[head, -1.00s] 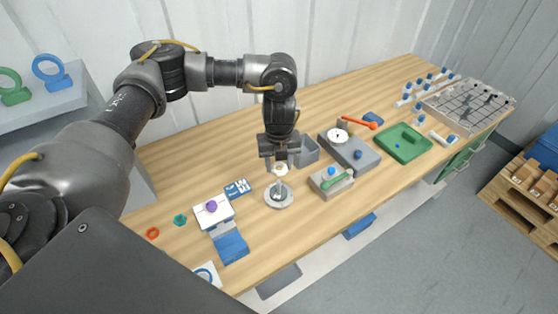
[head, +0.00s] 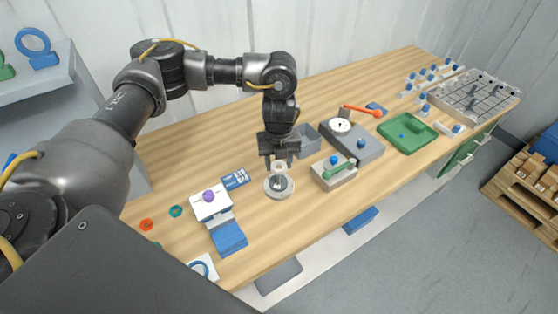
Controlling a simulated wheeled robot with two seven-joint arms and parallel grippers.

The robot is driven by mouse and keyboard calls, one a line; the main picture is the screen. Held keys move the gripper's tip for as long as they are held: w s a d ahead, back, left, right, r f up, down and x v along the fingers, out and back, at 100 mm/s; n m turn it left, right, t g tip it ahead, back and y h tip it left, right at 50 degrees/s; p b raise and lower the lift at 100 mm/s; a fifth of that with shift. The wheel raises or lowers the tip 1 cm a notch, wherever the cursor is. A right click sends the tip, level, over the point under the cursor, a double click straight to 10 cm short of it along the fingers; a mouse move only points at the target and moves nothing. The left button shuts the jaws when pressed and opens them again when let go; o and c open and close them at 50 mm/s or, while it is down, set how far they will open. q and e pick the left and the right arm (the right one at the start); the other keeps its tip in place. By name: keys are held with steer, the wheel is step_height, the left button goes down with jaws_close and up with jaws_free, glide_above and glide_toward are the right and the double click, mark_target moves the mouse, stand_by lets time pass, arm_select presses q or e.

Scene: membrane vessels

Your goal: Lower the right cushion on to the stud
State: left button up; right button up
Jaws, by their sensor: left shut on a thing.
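My left gripper (head: 279,162) points straight down over the bench and is shut on a small cream, ring-like cushion (head: 279,166). Below it stands a round, light grey base (head: 279,194) with a darker centre, where the stud would be. The cushion is right over the middle of this base. The gripper and cushion hide much of the stud, and I cannot tell whether cushion and stud touch. My right gripper is not in view.
A grey open bin (head: 308,141) stands just behind the gripper. A white stand with a purple knob (head: 209,203) is on the left. A green tray (head: 408,135) lies farther right.

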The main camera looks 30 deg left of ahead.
arm_select(q)
steer(key=shift+f+b, duration=1.1)
steer(key=shift+f, duration=0.85)
steer(key=o, duration=1)
steer(key=shift+o, duration=0.2)
steer(key=shift+r, duration=0.15)
step_height(320, 180, up, 10)
steer(key=shift+f+b, duration=0.25)
steer(key=shift+b, duration=0.25)
steer(key=shift+r, duration=0.55)
